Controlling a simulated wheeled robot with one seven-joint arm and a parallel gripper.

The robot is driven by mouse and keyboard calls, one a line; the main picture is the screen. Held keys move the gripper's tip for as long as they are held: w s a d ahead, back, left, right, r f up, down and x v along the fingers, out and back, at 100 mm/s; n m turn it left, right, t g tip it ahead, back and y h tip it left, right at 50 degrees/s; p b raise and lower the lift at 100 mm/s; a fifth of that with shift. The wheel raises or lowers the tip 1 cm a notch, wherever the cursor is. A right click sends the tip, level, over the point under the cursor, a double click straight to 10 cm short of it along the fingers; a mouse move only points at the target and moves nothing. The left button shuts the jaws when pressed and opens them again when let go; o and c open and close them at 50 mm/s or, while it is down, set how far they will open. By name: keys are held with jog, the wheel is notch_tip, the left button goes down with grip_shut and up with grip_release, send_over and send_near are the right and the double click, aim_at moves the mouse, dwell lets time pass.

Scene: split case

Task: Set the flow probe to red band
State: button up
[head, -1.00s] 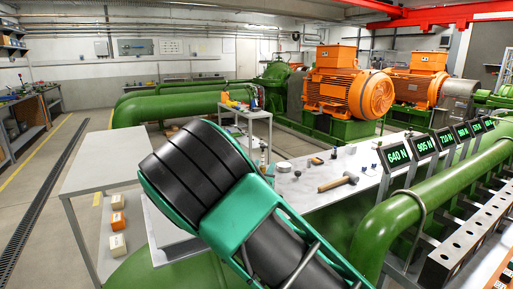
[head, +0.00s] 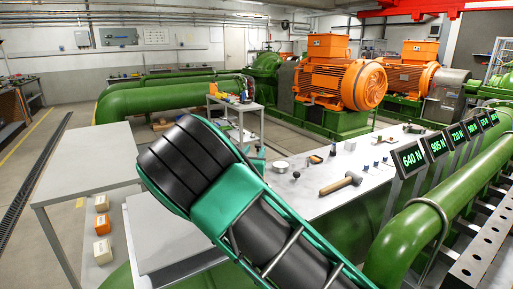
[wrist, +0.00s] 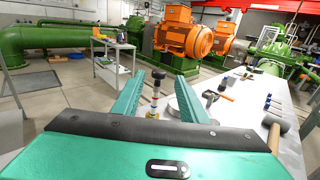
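In the wrist view a slim upright probe-like piece (wrist: 156,92) with a dark top, a pale shaft and a yellowish lower part shows between my fingers. I take it for the flow probe; its bands are too small to read, and I cannot tell a red one. My gripper (wrist: 159,76) is open, with its two green fingers apart on either side of the piece in the picture. I cannot tell how far beyond the fingertips it stands. In the head view my arm hides most of the gripper and this piece.
The pale bench (head: 318,205) holds a round metal disc (head: 281,167), a wooden-handled mallet (head: 341,184) and several small parts. A row of green-lit force displays (head: 412,158) and a green pipe (head: 405,240) line its right side. A grey table (head: 85,165) stands left.

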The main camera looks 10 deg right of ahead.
aim_at(257, 146)
jog(key=x, duration=0.6)
jog(key=shift+w, duration=0.3)
jog(key=shift+c, duration=0.6)
grip_shut()
jog(key=shift+a, duration=0.1)
